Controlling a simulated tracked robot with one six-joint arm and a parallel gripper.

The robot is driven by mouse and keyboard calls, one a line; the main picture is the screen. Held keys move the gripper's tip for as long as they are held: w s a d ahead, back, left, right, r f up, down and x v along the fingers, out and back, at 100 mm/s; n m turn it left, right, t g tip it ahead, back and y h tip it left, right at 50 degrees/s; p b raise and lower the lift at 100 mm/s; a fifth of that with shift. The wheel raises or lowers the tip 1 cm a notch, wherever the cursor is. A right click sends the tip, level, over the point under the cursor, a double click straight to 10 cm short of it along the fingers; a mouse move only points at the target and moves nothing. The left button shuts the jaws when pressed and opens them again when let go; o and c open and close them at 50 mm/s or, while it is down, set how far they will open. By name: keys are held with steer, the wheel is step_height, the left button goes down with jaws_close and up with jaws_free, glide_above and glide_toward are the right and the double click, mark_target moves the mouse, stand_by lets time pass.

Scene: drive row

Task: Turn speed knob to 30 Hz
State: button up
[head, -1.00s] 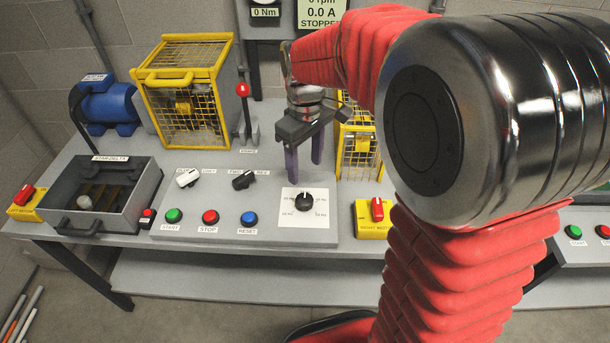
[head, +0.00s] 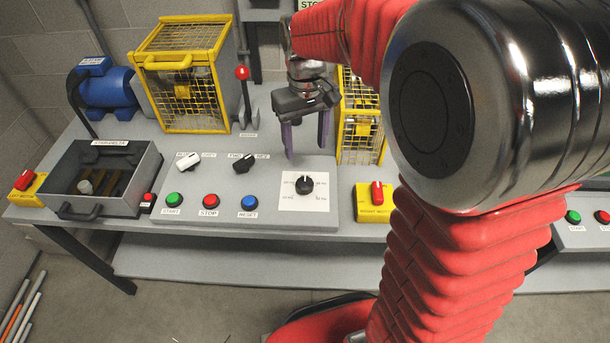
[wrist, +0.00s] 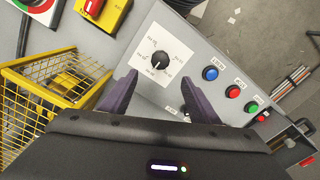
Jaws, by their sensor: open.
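The speed knob (head: 305,184) is a black round knob with a white pointer line, on a white dial plate (head: 322,203) with Hz labels at the right of the control panel. It also shows in the wrist view (wrist: 160,62), beyond the fingertips. The dial labels are too small to read surely. My gripper (head: 307,148) hangs above and behind the knob, with its purple fingers pointing down. In the wrist view the fingers (wrist: 158,88) are apart and empty, with the knob ahead of the gap between them. They do not touch the knob.
Green, red and blue buttons (head: 249,202) and two selector knobs (head: 244,162) sit left of the dial. A yellow box with a red switch (head: 375,200) is to its right. Yellow cages (head: 181,80) and a red-topped lever (head: 243,95) stand behind.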

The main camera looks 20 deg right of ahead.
mark_target(305, 183)
steer(key=m, duration=0.3)
steer(key=shift+f, duration=0.1)
step_height(305, 183, down, 14)
steer(key=shift+r, duration=0.15)
stand_by(0.8)
steer(key=shift+c, duration=0.5)
steer(key=c, duration=1)
